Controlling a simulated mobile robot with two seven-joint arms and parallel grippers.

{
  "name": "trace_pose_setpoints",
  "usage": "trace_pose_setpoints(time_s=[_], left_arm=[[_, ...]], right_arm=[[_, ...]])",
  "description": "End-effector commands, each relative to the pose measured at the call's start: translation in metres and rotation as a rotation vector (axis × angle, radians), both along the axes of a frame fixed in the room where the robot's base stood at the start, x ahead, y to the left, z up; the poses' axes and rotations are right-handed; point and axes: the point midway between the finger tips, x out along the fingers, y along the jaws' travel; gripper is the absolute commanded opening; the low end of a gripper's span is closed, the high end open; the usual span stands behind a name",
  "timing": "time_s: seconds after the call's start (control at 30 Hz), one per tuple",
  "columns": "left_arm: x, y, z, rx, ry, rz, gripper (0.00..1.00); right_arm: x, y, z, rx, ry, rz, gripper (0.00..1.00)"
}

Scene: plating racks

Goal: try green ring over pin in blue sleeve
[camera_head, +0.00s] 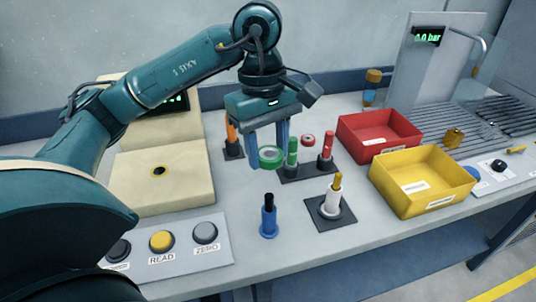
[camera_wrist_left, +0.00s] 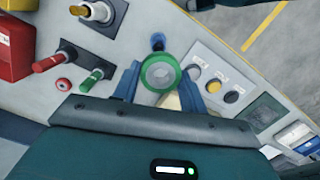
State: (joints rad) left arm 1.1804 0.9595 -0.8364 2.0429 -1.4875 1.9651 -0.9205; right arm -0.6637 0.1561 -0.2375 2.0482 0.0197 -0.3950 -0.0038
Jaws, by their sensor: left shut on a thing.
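My left gripper (camera_head: 268,150) is shut on the green ring (camera_head: 266,165), which sits between its two fingers above the table. The blue sleeve (camera_head: 268,224) stands upright nearer the front edge, with a dark pin (camera_head: 268,201) sticking out of its top. The ring is above and behind the sleeve in the head view, apart from the pin. In the left wrist view the ring (camera_wrist_left: 145,73) is between the fingertips (camera_wrist_left: 159,84), and the blue sleeve (camera_wrist_left: 158,44) shows just beyond it. My right gripper is out of view.
A rack with green (camera_head: 292,157) and red (camera_head: 327,147) sleeves is close right of the gripper. A white sleeve (camera_head: 332,204) stands on a dark base. Red (camera_head: 375,150) and yellow (camera_head: 420,197) bins are right. A button panel (camera_head: 190,262) is front left.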

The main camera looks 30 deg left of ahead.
Motion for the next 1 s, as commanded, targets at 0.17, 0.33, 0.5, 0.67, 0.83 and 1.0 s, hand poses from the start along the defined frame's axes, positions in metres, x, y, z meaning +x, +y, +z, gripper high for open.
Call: trace_pose_setpoints(time_s=[0.17,0.33,0.5,0.67,0.83,1.0], left_arm=[[0.000,0.000,0.001,0.000,0.001,0.001,0.21],[0.000,0.000,-0.001,0.000,0.000,0.001,0.21],[0.000,0.000,-0.011,0.000,0.000,0.001,0.21],[0.000,0.000,-0.028,0.000,0.000,0.001,0.21],[0.000,0.000,-0.045,0.000,0.000,0.001,0.21],[0.000,0.000,-0.062,0.000,0.000,0.001,0.21]], right_arm=[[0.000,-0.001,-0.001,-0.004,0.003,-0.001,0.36],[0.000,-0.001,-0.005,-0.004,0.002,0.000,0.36],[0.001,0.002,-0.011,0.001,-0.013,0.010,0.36],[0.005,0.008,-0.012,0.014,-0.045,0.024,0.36],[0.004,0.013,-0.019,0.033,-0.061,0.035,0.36],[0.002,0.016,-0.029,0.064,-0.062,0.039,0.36]])
